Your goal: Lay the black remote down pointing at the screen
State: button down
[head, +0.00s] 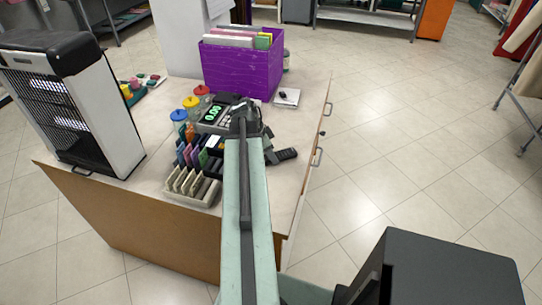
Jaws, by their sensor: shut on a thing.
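The black remote (286,155) shows just right of my gripper (269,151), over the right part of the counter, with its free end toward the right. My gripper is dark, at the far end of my pale green arm, and is shut on the remote at its left end. The wrist hides part of the grip. I cannot tell whether the remote touches the counter top. A device with a lit screen (212,114) reading 0.00 in green stands on the counter to the left of my wrist, partly hidden by it.
A beige slotted rack (190,188) and several coloured upright cards stand left of my arm. Jars with coloured lids (191,102) stand behind them. A purple box of folders (240,66) and a notepad (287,97) are farther back. The counter (306,112) is clear at right.

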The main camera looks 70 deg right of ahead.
jog(key=c, duration=0.8)
grip_release()
jog(key=shift+r+p, duration=0.5)
jog(key=shift+p, duration=0.15)
jog(key=p+v, duration=1)
jog(key=v, duration=0.1)
jog(key=shift+w+a, duration=0.15)
jog(key=shift+a, duration=0.05)
